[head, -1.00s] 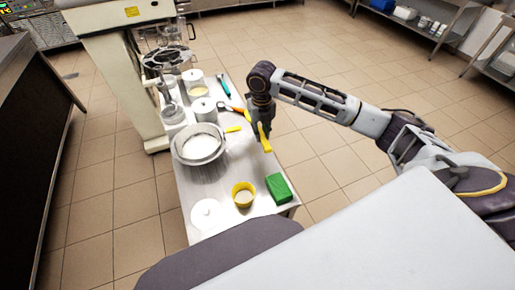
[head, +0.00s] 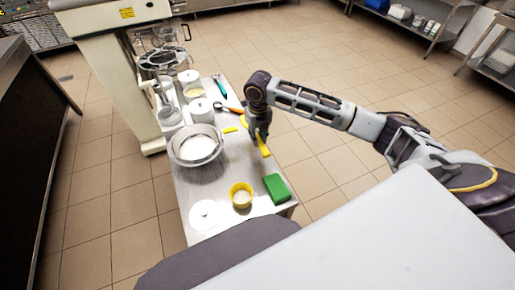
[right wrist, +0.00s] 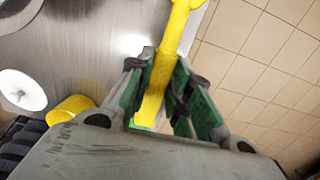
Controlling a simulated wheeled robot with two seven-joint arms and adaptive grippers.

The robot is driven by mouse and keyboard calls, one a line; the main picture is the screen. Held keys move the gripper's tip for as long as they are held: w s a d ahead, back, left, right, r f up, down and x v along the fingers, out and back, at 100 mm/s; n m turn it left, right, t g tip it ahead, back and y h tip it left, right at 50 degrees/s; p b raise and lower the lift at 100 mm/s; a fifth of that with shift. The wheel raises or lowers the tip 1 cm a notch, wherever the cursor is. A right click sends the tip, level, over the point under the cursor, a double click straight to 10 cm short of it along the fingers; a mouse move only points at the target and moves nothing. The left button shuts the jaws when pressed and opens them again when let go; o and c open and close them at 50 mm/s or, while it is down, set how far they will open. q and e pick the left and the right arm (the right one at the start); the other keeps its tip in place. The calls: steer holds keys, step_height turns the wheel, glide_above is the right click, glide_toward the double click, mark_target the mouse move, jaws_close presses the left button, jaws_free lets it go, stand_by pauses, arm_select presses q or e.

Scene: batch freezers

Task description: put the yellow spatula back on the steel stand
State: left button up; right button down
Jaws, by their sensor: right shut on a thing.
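The yellow spatula (head: 264,149) is in my right gripper (head: 259,138), at the right edge of the steel stand (head: 222,178) in the head view. In the right wrist view the yellow spatula (right wrist: 163,75) runs between the two green-padded fingers of the right gripper (right wrist: 160,85), which are shut on it. One end reaches past the top of that picture. The spatula is over or at the stand's edge; I cannot tell whether it touches the top. My left gripper is not in view.
On the stand are a steel bowl (head: 195,147), a yellow cup (head: 241,196), a green block (head: 277,188), a white round lid (head: 204,214) and a white pot (head: 201,110). A small yellow piece (head: 230,130) lies left of the gripper. Bare steel lies between bowl and gripper.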

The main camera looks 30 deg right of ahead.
mark_target(258, 153)
steer(key=shift+f, duration=1.1)
steer(key=shift+f, duration=2.5)
steer(key=shift+f, duration=0.15)
steer(key=c, duration=1.3)
jaws_free()
step_height(258, 153, up, 12)
steer(key=shift+s+r, duration=0.1)
steer(key=shift+r, duration=0.05)
